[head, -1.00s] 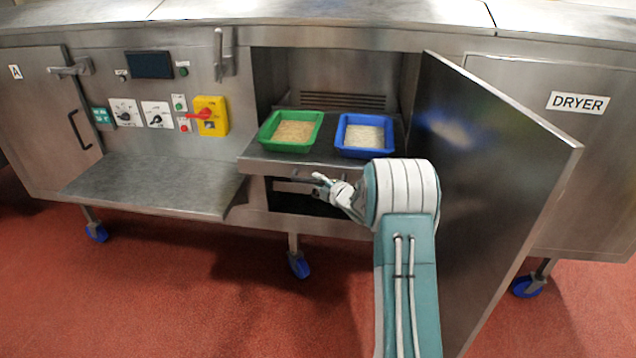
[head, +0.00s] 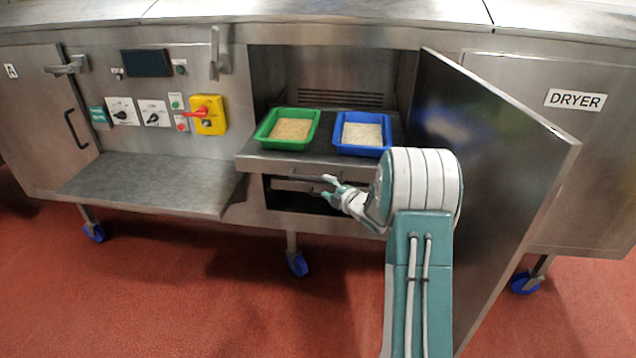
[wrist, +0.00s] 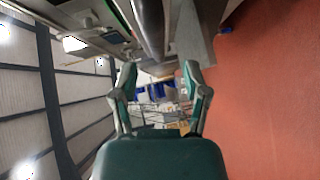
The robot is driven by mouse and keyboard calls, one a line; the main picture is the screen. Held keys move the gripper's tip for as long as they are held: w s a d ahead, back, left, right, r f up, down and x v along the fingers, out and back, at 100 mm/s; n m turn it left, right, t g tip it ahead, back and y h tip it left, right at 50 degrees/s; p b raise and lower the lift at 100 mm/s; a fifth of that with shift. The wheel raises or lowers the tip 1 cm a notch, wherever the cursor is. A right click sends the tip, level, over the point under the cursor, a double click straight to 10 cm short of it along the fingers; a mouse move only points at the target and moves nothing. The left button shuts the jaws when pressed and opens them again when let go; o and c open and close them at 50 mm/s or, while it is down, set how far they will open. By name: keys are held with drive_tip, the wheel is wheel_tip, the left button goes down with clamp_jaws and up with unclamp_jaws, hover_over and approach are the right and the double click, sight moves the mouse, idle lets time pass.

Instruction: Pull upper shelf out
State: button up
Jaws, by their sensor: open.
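The upper shelf (head: 262,160) is a grey steel slab in the open compartment, and its front edge sticks out past the cabinet front. It carries a green tray (head: 267,132) and a blue tray (head: 341,136), each with pale grains. A bar-like handle (head: 304,178) shows under its front edge, partly hidden by my gripper. My gripper (head: 326,187) is open in front of and just below the shelf front, at the handle's right end; I cannot tell if it touches. In the wrist view the open fingers (wrist: 160,78) have nothing clearly between them.
An open steel door (head: 490,160) stands close to the right of my arm. A lower dark opening (head: 290,200) lies under the shelf. A fixed side ledge (head: 150,185) and a control panel with a yellow-red switch (head: 208,115) are at left. The red floor in front is clear.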

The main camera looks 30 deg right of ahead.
drive_tip(key=f+v, duration=0.1)
drive_tip(key=v, duration=0.5)
drive_tip(key=shift+r, duration=0.35)
drive_tip(key=shift+s, duration=0.15)
drive_tip(key=s+a+r+m+g+h, duration=0.25)
drive_tip(key=s+a+r+m, duration=0.2)
drive_tip(key=r, duration=0.25)
drive_tip(key=s+a+r+m+g+h, duration=0.2)
drive_tip(key=s+a+r+m+h, duration=0.2)
drive_tip(key=r+m, duration=0.25)
drive_tip(key=s+a+m+g+y, duration=0.1)
drive_tip(key=s+a, duration=0.3)
drive_tip(key=s, duration=0.4)
drive_tip(key=s+a+m+g+y, duration=0.1)
drive_tip(key=s+a+m+g, duration=0.2)
drive_tip(key=s, duration=0.5)
drive_tip(key=s+a+m+g+y, duration=0.1)
drive_tip(key=s+a+m+g, duration=0.1)
drive_tip(key=s+a, duration=0.5)
drive_tip(key=shift+s+m, duration=0.8)
drive_tip(key=shift+s, duration=0.1)
